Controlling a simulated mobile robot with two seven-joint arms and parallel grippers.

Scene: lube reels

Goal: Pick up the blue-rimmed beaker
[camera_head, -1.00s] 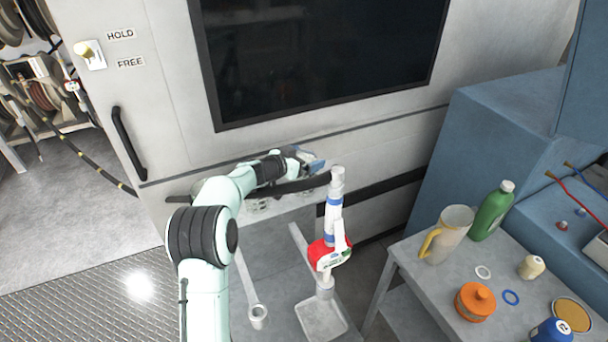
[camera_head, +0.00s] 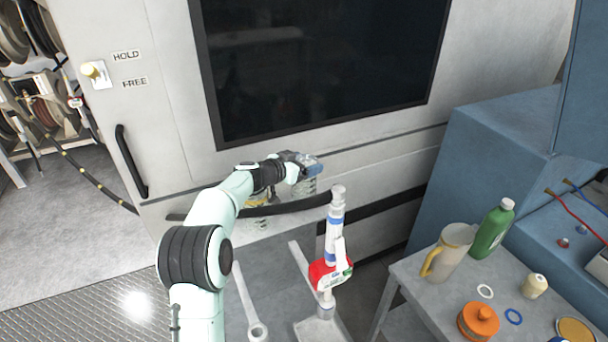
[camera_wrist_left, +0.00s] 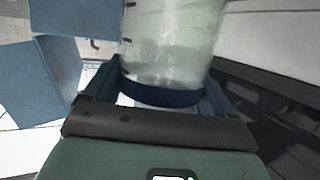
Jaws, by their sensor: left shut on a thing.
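The blue-rimmed beaker (camera_wrist_left: 172,45) is clear, with a dark blue band, and fills the top middle of the left wrist view. My left gripper (camera_wrist_left: 158,92) is shut on it at the blue band, one finger on each side. In the head view the left gripper (camera_head: 306,163) is in front of the grey cabinet. The beaker (camera_head: 309,186) shows small and partly hidden below it, above the ledge. My right gripper is not in view.
A white post with a red-and-white holder (camera_head: 330,272) stands just right of my left arm. A grey table (camera_head: 425,292) at right holds a jug (camera_head: 452,252), a green bottle (camera_head: 493,228) and an orange pot (camera_head: 478,321). Yellowish items (camera_head: 258,203) sit behind my forearm.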

